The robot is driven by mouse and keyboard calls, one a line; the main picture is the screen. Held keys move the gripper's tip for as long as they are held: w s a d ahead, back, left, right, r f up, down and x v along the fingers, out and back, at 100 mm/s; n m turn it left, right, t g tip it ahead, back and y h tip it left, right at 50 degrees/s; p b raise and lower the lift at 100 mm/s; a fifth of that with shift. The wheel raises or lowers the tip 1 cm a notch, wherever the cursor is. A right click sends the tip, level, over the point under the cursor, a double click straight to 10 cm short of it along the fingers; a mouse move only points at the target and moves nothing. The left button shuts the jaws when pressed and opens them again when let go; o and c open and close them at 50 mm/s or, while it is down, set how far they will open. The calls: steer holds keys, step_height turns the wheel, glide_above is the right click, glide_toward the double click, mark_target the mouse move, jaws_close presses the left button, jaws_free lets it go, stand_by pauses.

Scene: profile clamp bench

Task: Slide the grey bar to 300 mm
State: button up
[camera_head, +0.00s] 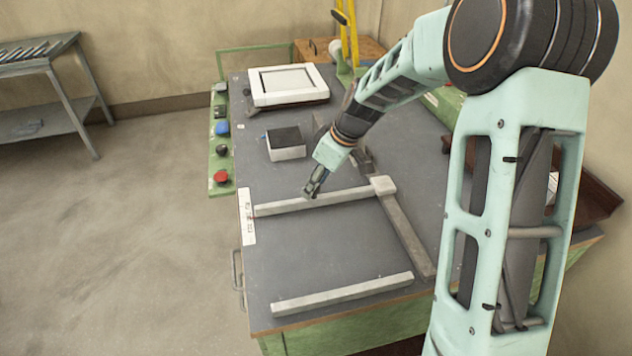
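A long pale grey bar (345,196) lies across the bench. Its right end meets a block (383,185) at the top of a grey rail (408,237), and its left end is by a white scale strip (248,217). The strip's marks are too small to read. A second pale bar (342,294) lies roughly parallel, near the bench's front edge. My gripper (310,193) points down at the middle of the first bar. Its fingers look close together; I cannot tell whether they touch or grip the bar.
A dark-topped white box (286,144) and a white framed panel (288,85) stand farther back. A green strip with buttons (221,150) runs along the bench's left side. The bench top (320,248) between the two bars is clear.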

steer(key=shift+c, duration=0.5)
jaws_close()
